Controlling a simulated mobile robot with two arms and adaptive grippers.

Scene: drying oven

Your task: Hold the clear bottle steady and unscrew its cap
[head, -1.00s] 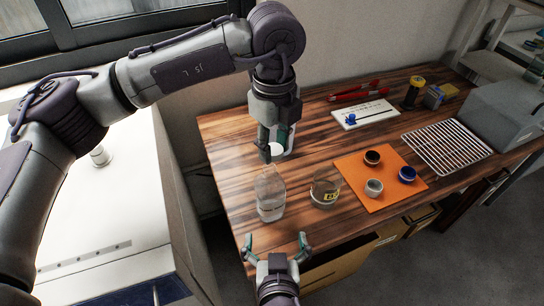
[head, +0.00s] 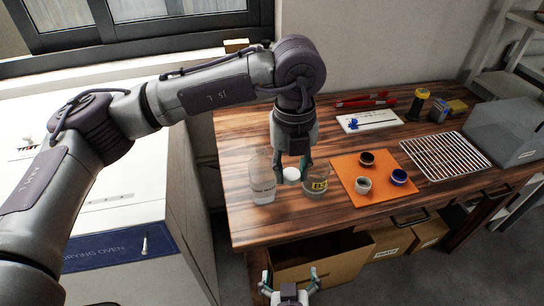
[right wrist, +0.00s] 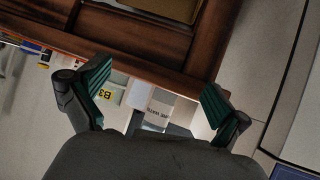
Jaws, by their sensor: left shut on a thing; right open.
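The clear bottle (head: 262,184) stands upright on the wooden table near its left front; its upper part is see-through and I see no cap on it. My left gripper (head: 292,172) points down between the bottle and a clear jar with a yellow label (head: 316,184). It is shut on a white round cap (head: 292,175), held beside the bottle. My right gripper (head: 290,275) is open and empty in front of the table, apart from the bottle. In the right wrist view the bottle's label (right wrist: 157,112) and the jar's yellow label (right wrist: 105,94) show between the open fingers.
An orange mat (head: 378,195) holds three small cups. A wire rack (head: 440,155) and a grey box (head: 505,130) stand to the right. A white drying oven (head: 120,225) is left of the table. Cardboard boxes (head: 325,262) sit below the tabletop.

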